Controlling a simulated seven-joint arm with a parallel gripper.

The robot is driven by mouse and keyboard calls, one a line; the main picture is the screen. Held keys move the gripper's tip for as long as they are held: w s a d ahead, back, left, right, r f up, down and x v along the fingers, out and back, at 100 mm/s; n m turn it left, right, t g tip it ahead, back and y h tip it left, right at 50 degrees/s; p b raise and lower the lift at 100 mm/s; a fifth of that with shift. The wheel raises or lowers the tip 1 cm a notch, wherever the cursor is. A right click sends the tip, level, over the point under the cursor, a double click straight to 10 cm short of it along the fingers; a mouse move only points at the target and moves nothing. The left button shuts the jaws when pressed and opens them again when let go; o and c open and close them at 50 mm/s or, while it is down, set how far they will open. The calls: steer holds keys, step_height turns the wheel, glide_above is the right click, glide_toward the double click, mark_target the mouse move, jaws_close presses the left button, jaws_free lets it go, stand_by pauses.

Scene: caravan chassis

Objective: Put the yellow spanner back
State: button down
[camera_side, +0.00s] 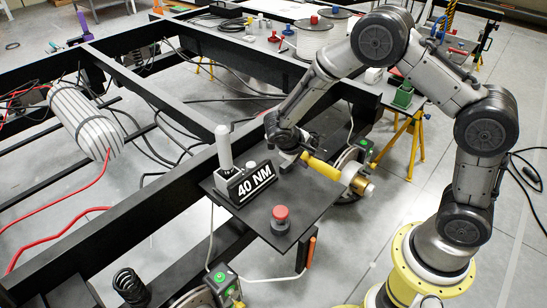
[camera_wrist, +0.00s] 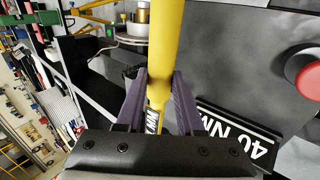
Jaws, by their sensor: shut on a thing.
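In the wrist view the yellow spanner (camera_wrist: 166,45) runs up between the two purple fingers of my gripper (camera_wrist: 158,88). A black block marked "40 NM" (camera_side: 250,184) stands on the plate to the left, with a pale grey upright cylinder (camera_side: 223,147) at its back. The spanner's gripped end is partly hidden by my gripper.
A red round button (camera_side: 281,212) sits on the plate's front part. Black chassis beams (camera_side: 110,215) run to the left. A bench (camera_side: 255,45) with spools and small tools lies behind. A coil spring (camera_side: 130,287) stands at the lower left.

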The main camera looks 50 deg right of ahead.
steer(key=shift+w, duration=0.15)
steer(key=w+d+f, duration=0.2)
steer(key=w+d, duration=0.3)
steer(key=shift+d+f, duration=0.25)
steer(key=shift+f, duration=0.1)
steer(key=shift+f, duration=3.3)
steer(key=shift+c, duration=2.3)
jaws_free()
steer(key=shift+s+f, duration=0.1)
